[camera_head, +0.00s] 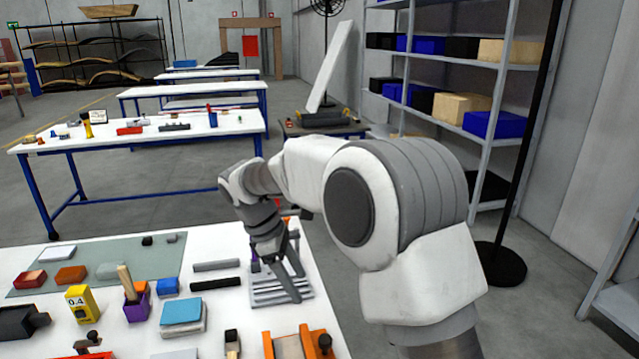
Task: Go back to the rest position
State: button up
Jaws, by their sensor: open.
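My gripper (283,275) hangs at the end of my arm over the right part of the white workbench (225,248). Its two dark fingers point down and are apart, with nothing seen held between them. A grey slotted tray (268,293) lies under and behind the fingers, and the fingers hide part of it. I cannot tell whether the fingertips touch the tray.
An orange-ended tool (296,344) lies in front. Shelves (480,58) stand at right; another table (150,134) stands behind.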

jog(key=s+d+r+m+t+y, duration=0.2)
jog(key=s+d+r+m, duration=0.6)
jog(key=s+d+r, duration=0.4)
jog(key=s+d+f+m+t+y, duration=0.2)
jog(key=s+d+m, duration=0.6)
jog(key=s, duration=0.4)
jog(key=shift+d+m+t, duration=0.3)
jog(key=shift+m+t, duration=0.4)
jog(key=shift+m, duration=0.1)
